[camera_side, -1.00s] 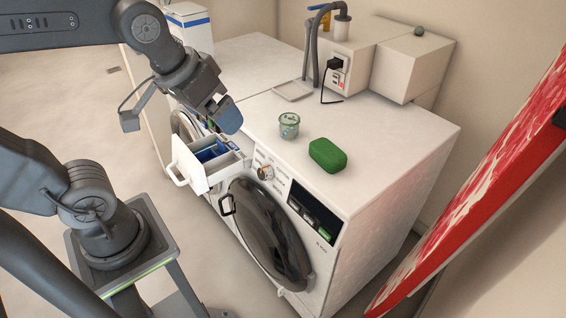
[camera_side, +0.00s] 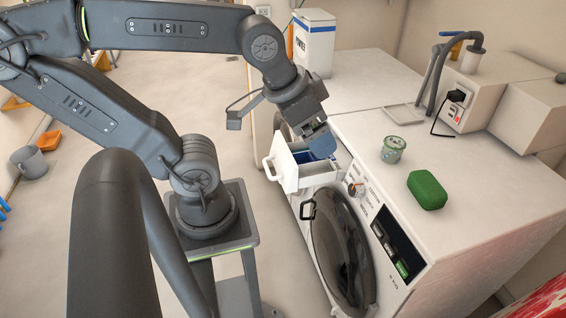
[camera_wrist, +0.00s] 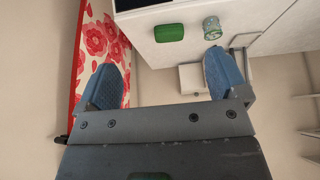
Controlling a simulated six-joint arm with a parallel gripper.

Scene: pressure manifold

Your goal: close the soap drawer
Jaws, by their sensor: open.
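The white soap drawer (camera_side: 292,178) stands pulled out from the upper left of the washing machine's front, with its pale handle (camera_side: 268,170) at the outer end and blue inside it. My gripper (camera_side: 321,143) points down by the drawer's inner end, near the machine's top edge; whether it touches the drawer I cannot tell. In the wrist view my gripper (camera_wrist: 167,82) has its two blue fingers wide apart with nothing held between them.
The washing machine (camera_side: 480,185) has a green sponge (camera_side: 427,190) and a glass cup (camera_side: 393,149) on top. Its round door (camera_side: 342,245) is shut below the drawer. A white box (camera_side: 314,42) stands behind my arm. Open floor lies left of the drawer.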

